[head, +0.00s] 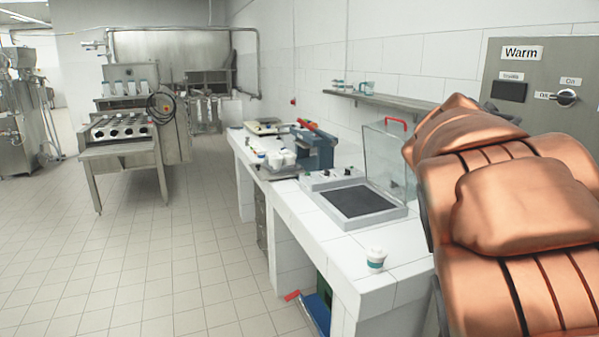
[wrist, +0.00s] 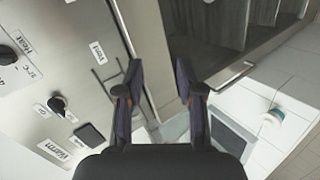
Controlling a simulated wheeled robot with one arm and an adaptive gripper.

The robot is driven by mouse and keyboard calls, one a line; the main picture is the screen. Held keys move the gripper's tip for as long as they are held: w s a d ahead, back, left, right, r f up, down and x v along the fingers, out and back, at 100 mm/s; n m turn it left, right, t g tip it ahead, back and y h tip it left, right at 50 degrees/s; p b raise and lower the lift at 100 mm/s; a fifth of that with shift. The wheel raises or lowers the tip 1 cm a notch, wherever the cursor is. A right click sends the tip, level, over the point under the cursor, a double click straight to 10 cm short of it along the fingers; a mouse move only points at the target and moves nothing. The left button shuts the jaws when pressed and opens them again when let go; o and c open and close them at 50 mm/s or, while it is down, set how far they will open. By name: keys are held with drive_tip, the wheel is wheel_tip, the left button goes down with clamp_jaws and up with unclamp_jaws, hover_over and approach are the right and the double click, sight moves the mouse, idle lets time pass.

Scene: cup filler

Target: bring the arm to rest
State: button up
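My gripper (wrist: 158,72) shows in the wrist view with its two dark fingers apart and nothing between them. In the head view my copper-coloured padded arm fills the right side, and my gripper's fingers cannot be made out there. A small white cup with a teal band (head: 375,259) stands upright near the end of the white tiled counter (head: 400,290). In the wrist view the cup (wrist: 272,118) lies to the right, apart from the fingers.
A steel control panel (head: 570,60) with a "Warm" label and a knob (head: 566,97) is behind my arm. A sealing device (head: 360,201) with a raised clear lid (head: 388,150) sits on the counter. A wall shelf (head: 385,101) is above. The tiled floor (head: 150,270) at left is clear.

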drive_tip(key=s+a+f+m+g+y, duration=0.1)
drive_tip(key=s+a+f+y, duration=0.2)
drive_tip(key=s+a+f, duration=0.5)
drive_tip(key=s+a+f+g+y, duration=0.1)
drive_tip(key=s+a+f+y, duration=0.4)
drive_tip(key=f, duration=0.5)
drive_tip(key=s+a+f+g+y, duration=0.1)
drive_tip(key=s+a+f, duration=0.3)
drive_tip(key=s+a, duration=0.2)
drive_tip(key=s+a+f+g+y, duration=0.1)
drive_tip(key=s+a+f+y, duration=0.1)
drive_tip(key=s+a+f, duration=0.3)
drive_tip(key=s+a, duration=0.2)
drive_tip(key=a, duration=0.2)
drive_tip(key=shift+a+f+g, duration=0.2)
drive_tip(key=shift+g, duration=0.1)
